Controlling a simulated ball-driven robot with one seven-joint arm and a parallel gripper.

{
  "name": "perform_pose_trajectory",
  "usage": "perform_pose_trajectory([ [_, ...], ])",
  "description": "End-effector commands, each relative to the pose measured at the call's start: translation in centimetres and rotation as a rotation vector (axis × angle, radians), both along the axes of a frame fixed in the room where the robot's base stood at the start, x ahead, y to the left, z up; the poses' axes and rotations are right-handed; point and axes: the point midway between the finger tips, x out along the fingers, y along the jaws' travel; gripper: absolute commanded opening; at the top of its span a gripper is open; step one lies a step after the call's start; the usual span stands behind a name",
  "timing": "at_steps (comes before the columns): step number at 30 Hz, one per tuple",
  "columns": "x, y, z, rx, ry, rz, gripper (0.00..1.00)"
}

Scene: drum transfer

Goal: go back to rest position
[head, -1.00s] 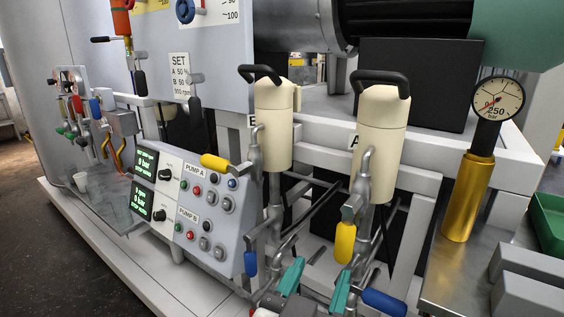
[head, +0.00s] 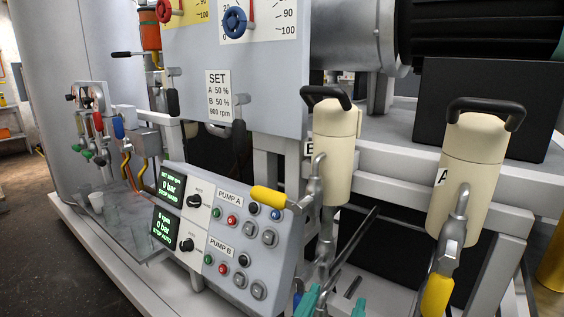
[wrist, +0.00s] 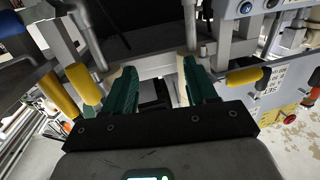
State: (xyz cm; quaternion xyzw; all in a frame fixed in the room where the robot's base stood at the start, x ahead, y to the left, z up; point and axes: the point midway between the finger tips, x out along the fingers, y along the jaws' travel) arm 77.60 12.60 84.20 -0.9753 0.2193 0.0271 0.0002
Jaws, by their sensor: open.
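My gripper (head: 332,302) shows at the bottom edge of the head view, with only the tips of its teal fingers in frame. In the wrist view my gripper (wrist: 156,82) has its two teal fingers well apart, with nothing held between them. It is in front of the pump frame, below the two cream canisters, canister B (head: 336,150) and canister A (head: 468,180). The rest of my arm is out of the head view.
A pump control panel (head: 222,235) with lit displays stands left of my gripper. Yellow-handled valves (head: 268,197) and (head: 437,295) stick out nearby, and pipes run below the canisters. The dark floor (head: 40,250) at left is open.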

Motion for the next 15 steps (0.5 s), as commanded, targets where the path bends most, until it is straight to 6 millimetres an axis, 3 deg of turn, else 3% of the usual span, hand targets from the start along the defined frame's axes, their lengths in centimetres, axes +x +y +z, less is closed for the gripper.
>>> perform_pose_trajectory([
  [8,0.3,-3.4,-4.4,-0.002,0.155,-0.022,0.57],
  [15,-0.6,-8.2,-10.8,0.008,0.384,-0.039,0.57],
])
